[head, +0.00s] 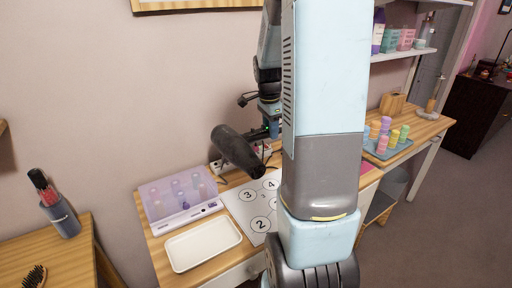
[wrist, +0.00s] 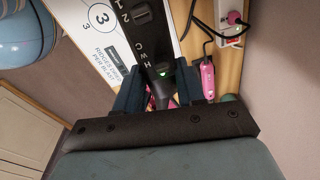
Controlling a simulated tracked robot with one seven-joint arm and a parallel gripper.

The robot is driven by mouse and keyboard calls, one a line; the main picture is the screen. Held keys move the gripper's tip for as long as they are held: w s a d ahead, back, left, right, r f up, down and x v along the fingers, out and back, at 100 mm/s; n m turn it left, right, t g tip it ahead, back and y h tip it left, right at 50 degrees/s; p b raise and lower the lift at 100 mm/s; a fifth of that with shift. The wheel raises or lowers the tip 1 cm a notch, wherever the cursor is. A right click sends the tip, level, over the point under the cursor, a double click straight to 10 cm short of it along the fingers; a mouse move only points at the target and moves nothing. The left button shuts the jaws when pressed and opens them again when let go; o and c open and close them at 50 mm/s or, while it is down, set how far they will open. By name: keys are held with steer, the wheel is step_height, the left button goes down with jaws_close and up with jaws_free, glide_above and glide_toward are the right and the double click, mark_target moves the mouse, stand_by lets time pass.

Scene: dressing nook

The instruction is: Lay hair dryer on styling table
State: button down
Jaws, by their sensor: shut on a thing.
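A black hair dryer (head: 237,152) hangs in the air above a wooden table (head: 157,248), which I take to be the styling table. The dryer's barrel points down toward the front right of the picture. My gripper (head: 270,128) is partly hidden behind my arm in the head view. In the wrist view my gripper (wrist: 160,90) is shut on the dryer's dark handle (wrist: 143,45), which has buttons and a small green light. On the table below lies a white sheet (head: 240,206) with numbered circles. My arm hides the table's right middle part.
A lidded purple translucent box (head: 180,197) and an empty white tray (head: 203,243) fill the table's left. A power strip (wrist: 232,22) with cables and a pink tool (wrist: 207,78) lie along the back. A tray (head: 388,148) of pastel bottles stands right. A brush cup (head: 62,216) stands left.

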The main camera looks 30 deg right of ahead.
steer(key=w+a+f, duration=0.2)
steer(key=w+f, duration=0.3)
steer(key=f, duration=0.4)
steer(key=shift+w+a+f, duration=0.15)
steer(key=shift+w+f, duration=0.1)
steer(key=shift+w, duration=0.1)
steer(key=shift+f, duration=0.6)
steer(key=c, duration=0.7)
jaws_free()
steer(key=shift+r, duration=0.1)
steer(key=r, duration=0.8)
steer(key=a+r, duration=0.1)
steer(key=r, duration=0.4)
steer(key=shift+s, duration=0.25)
